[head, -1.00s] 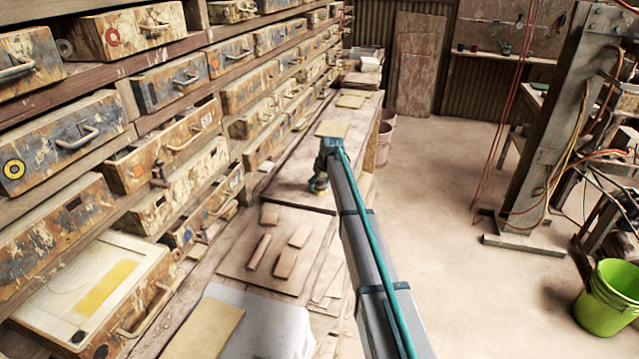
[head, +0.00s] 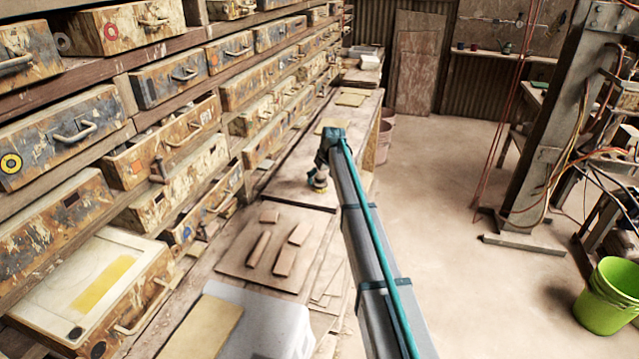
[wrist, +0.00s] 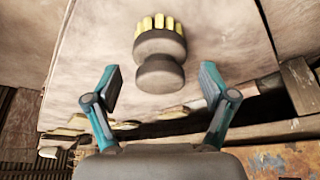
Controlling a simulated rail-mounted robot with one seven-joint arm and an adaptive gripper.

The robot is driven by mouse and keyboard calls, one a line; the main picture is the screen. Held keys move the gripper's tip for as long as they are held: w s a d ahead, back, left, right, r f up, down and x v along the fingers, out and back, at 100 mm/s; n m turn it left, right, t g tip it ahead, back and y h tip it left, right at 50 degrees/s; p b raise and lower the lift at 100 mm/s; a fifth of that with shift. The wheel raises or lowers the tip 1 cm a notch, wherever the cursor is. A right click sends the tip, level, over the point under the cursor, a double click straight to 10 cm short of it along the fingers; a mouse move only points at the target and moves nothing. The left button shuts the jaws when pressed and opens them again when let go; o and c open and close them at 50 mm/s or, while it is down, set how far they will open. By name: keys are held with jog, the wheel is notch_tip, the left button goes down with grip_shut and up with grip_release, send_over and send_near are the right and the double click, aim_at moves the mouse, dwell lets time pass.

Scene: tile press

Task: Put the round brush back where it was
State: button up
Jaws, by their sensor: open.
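The round brush (wrist: 160,65) has a dark rounded handle and a ring of yellow bristles. In the wrist view its handle end lies between my gripper's two fingers, with clear gaps on both sides, and its bristles point away from me. My gripper (wrist: 161,80) is open and touches the brush on neither side. In the head view my gripper (head: 317,179) is low over the far part of the workbench (head: 290,190). The brush is small and mostly hidden there. I cannot tell whether it rests on the bench.
A board (head: 245,265) with several brown tiles lies nearer on the bench. A shelf of worn drawers (head: 160,135) runs along the left, close to the bench. A white box (head: 285,325) stands at the front. The floor to the right is open, with a green bucket (head: 606,300).

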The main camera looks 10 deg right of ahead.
jog(key=b+v, duration=0.2)
jog(key=v, duration=0.7)
jog(key=s+d+f+m+b, duration=0.1)
jog(key=s+d+f+m, duration=0.25)
jog(key=d+f, duration=0.85)
jog(key=s+a+f+g+p, duration=0.1)
jog(key=s+a+f+g, duration=0.15)
jog(key=s+f, duration=0.7)
jog(key=s+a+f+g+p, duration=0.1)
jog(key=s+a+f, duration=0.2)
jog(key=s+f, duration=0.6)
jog(key=s+a+f+g+p, duration=0.1)
jog(key=s+a+f+p, duration=0.15)
jog(key=s+f, duration=0.7)
jog(key=s+a+f+g+p, duration=0.1)
jog(key=s+g, duration=0.1)
jog(key=s, duration=1.3)
jog(key=s+a+f+g+h+p, duration=0.1)
jog(key=s+a+g, duration=0.1)
jog(key=s, duration=1.3)
jog(key=s+a+f+g+p, duration=0.1)
jog(key=s+a+f+g, duration=0.1)
jog(key=s, duration=1.3)
jog(key=shift+g, duration=0.35)
jog(key=shift+s+a+m, duration=0.1)
jog(key=shift+m, duration=0.15)
